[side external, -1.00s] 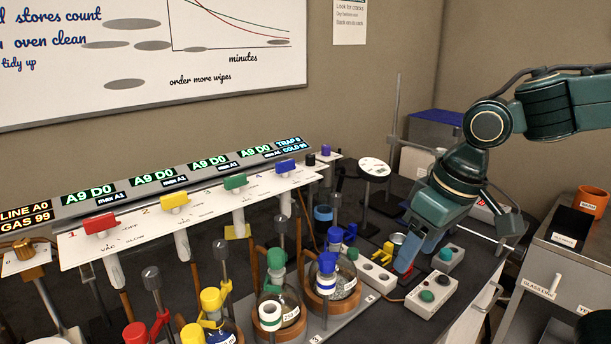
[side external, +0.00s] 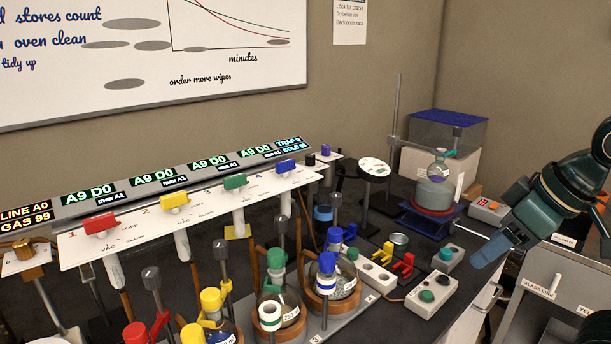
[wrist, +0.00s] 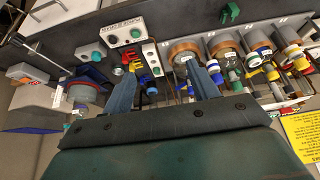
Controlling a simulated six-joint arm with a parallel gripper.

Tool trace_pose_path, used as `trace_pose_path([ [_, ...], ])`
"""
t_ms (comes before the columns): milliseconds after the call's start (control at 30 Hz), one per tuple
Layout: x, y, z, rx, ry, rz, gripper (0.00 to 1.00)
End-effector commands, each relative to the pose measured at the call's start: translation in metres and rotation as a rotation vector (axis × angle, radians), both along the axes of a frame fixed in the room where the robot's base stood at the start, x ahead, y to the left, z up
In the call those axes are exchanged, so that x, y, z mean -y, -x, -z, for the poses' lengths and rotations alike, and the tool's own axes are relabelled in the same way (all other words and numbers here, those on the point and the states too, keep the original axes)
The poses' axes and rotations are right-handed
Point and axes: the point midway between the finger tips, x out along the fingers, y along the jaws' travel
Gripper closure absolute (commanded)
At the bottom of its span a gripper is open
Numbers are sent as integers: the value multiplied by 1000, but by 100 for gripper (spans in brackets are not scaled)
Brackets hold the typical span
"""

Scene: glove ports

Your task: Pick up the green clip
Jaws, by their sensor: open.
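The green clip (wrist: 230,13) shows at the top of the wrist view, lying on the dark bench apart from the flasks. I cannot make it out in the side view. My gripper (side external: 490,248) is at the right in the side view, raised beside the bench edge. In the wrist view my gripper (wrist: 163,84) has its two blue-grey fingers spread with nothing held between them. The green clip is beyond the fingertips, up and to the right in that view.
Yellow (side external: 388,249) and red (side external: 403,264) clips lie near button boxes (side external: 432,296); a blue clip (side external: 344,236) is left of them. Flasks in ring holders (side external: 333,290) crowd the front. A round flask on a stand (side external: 436,190) is behind. Bare bench surrounds the green clip.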

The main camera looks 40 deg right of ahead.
Motion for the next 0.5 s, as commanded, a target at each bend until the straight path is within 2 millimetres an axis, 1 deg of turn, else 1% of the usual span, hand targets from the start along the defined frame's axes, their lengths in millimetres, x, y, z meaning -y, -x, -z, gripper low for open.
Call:
trace_pose_path([
  [367, -1, -1, 0, -2, -2, -1, 37],
  [500, -5, -7, 2, -12, -10, -2, 37],
])
